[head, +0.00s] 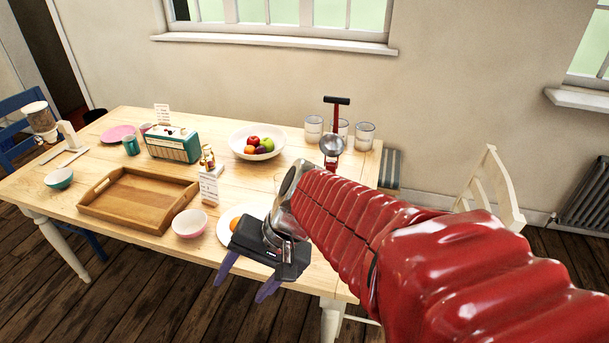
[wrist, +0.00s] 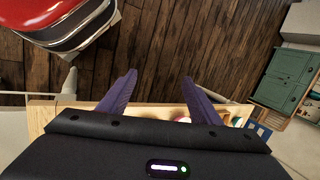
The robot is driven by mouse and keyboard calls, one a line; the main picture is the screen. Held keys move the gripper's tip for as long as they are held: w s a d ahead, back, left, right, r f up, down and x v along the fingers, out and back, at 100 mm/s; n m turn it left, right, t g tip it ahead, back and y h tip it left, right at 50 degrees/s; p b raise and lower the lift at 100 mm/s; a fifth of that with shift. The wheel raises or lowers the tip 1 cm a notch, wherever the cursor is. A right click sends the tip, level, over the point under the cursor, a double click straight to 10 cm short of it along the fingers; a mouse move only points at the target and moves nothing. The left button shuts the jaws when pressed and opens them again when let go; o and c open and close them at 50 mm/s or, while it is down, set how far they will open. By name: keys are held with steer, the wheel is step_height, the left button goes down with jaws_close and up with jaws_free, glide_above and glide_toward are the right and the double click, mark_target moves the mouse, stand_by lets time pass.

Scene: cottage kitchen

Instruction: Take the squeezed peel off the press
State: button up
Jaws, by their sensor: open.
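The press (head: 332,146) stands near the table's right end, with a red frame, a dark crossbar handle and a silvery dome. My arm hides its lower part. I cannot make out a squeezed peel on it. My gripper (head: 243,290) hangs past the table's front edge, well in front and to the left of the press. Its purple fingers are apart and empty, also in the wrist view (wrist: 159,76). A pale plate (head: 226,236) with an orange fruit piece (head: 235,222) lies behind the gripper, partly hidden by it.
A wooden tray (head: 140,225), pink bowl (head: 189,223), fruit bowl (head: 240,133) and teal radio (head: 172,146) stand on the table (head: 105,137). Several glass jars (head: 364,136) stand around the press. A white chair (head: 490,185) is at the right.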

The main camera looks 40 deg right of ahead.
steer(key=w+d+f+m+t+y, duration=0.1)
steer(key=w+d+m+t, duration=0.35)
steer(key=d+m, duration=0.35)
steer(key=w+d+f+m+t+y, duration=0.1)
steer(key=w+d+f+m+t, duration=0.1)
steer(key=w+d+m+t, duration=0.4)
steer(key=s+d+f+m+h, duration=0.1)
steer(key=d+m+h, duration=0.2)
steer(key=d+m, duration=0.2)
steer(key=s+d+f+m+t+h, duration=0.1)
steer(key=d+m, duration=0.4)
steer(key=d, duration=0.5)
steer(key=s+d+f+m+t+h, duration=0.1)
steer(key=s+d+f+m+h, duration=0.1)
steer(key=d+m+h, duration=0.3)
steer(key=d+f, duration=0.1)
steer(key=d, duration=0.2)
steer(key=shift+d, duration=0.35)
steer(key=shift+w, duration=0.1)
steer(key=x, duration=0.8)
steer(key=shift+w, duration=0.25)
steer(key=shift+r, duration=0.15)
